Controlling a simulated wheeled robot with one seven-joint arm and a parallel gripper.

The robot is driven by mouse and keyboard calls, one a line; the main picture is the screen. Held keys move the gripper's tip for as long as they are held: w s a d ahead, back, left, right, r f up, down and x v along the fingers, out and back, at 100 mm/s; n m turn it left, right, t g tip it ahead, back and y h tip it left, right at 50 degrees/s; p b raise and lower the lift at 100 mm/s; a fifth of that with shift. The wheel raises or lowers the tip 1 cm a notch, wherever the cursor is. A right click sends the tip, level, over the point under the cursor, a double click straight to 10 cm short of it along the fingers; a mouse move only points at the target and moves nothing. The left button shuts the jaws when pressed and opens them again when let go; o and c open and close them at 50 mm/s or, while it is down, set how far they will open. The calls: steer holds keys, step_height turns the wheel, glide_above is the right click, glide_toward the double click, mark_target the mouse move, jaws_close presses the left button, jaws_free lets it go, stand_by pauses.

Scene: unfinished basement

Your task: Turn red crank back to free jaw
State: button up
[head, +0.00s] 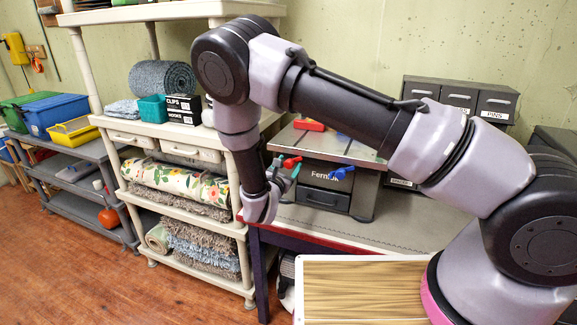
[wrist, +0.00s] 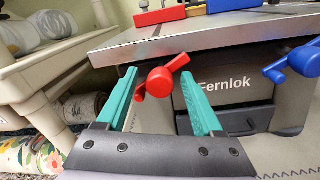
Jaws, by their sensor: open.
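The red crank (wrist: 160,80) sits on the front of a grey bench machine marked Fernlok (wrist: 225,85), below its metal top. Its handle slants up to the right. My gripper (wrist: 157,76) is open, with one green finger on each side of the crank's hub; I cannot tell whether either touches it. In the head view the red crank (head: 291,162) shows just past my gripper's fingers. A red jaw block (wrist: 160,16) and a blue block (wrist: 220,5) sit on the metal top. I cannot tell what the red jaw grips.
A blue crank (wrist: 292,65) sticks out right of the red one. A drawer (head: 323,197) is below the label. A cream shelf (head: 190,130) with rugs and bins stands close on the left. Grey drawer boxes (head: 460,97) stand behind. The bench front (head: 405,230) looks clear.

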jaws_close()
steer(key=n, duration=0.5)
steer(key=shift+a, duration=0.15)
steer(key=n, duration=0.5)
steer(key=shift+n, duration=0.3)
steer(key=n, duration=0.5)
steer(key=shift+a+g, duration=0.1)
steer(key=shift+g, duration=0.3)
steer(key=n, duration=0.5)
steer(key=shift+h, duration=0.4)
steer(key=shift+f+n, duration=0.1)
steer(key=shift+n, duration=0.2)
